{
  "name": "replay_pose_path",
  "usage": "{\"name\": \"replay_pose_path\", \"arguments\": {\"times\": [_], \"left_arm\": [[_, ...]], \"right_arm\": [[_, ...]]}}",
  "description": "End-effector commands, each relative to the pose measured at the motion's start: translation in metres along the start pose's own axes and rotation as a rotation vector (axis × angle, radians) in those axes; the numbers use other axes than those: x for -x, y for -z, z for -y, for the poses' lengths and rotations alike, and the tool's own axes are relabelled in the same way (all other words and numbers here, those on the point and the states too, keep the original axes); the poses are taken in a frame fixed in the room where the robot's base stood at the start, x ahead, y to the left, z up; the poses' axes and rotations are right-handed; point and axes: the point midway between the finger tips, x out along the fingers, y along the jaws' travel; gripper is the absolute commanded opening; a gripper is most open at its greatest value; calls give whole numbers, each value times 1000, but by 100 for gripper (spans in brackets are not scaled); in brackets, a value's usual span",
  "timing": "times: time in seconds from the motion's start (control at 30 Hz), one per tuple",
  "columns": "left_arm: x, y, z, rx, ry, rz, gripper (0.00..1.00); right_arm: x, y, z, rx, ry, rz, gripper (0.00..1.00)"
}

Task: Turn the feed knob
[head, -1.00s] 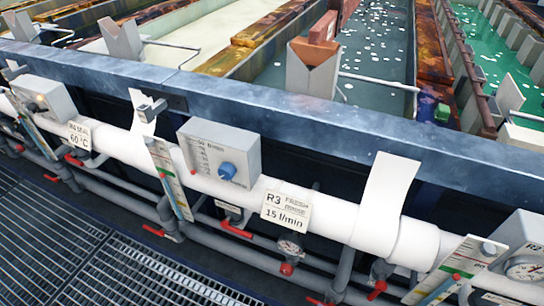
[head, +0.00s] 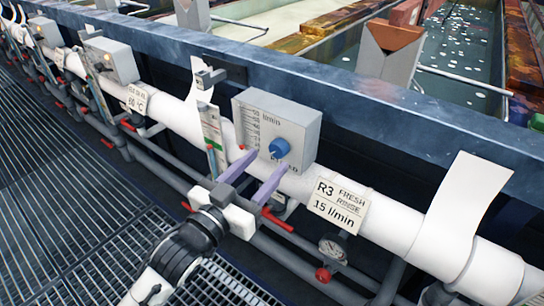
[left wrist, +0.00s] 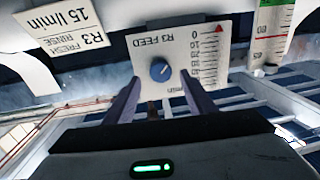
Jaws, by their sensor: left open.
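The feed knob (head: 279,148) is a round blue knob on the front of a grey box (head: 305,133) with a printed l/min scale. It also shows in the left wrist view (left wrist: 160,70), where the panel reads R3 FEED. My left gripper (head: 262,168) is open and empty, its two purple fingers pointing toward the box just below and left of the knob. In the left wrist view its fingertips (left wrist: 160,78) lie either side of the knob in the picture; I see no contact. My right gripper is not in view.
A sign (head: 338,203) reads R3 FRESH RINSE 15 l/min on the white pipe (head: 400,232). A flow gauge strip (head: 211,128) stands left of the box. Red-handled valves (head: 278,220) and pipes run below. Grating floor (head: 60,190) lies at lower left.

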Motion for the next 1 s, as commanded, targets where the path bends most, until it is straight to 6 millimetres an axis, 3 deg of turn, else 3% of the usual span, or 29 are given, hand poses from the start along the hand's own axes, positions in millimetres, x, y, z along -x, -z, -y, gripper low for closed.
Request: {"name": "replay_pose_path", "arguments": {"times": [0.23, 0.6, 0.87, 1.0], "left_arm": [[-33, 0, 0, 0, 1, 0, 50], [-39, -1, 0, 0, 0, 1, 50], [-39, -1, 0, 0, 1, 1, 9], [-39, -1, 0, -4, 1, 1, 9]], "right_arm": [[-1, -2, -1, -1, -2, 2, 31], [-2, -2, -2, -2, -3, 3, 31], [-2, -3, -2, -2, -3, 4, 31], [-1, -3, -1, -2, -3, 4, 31]]}}
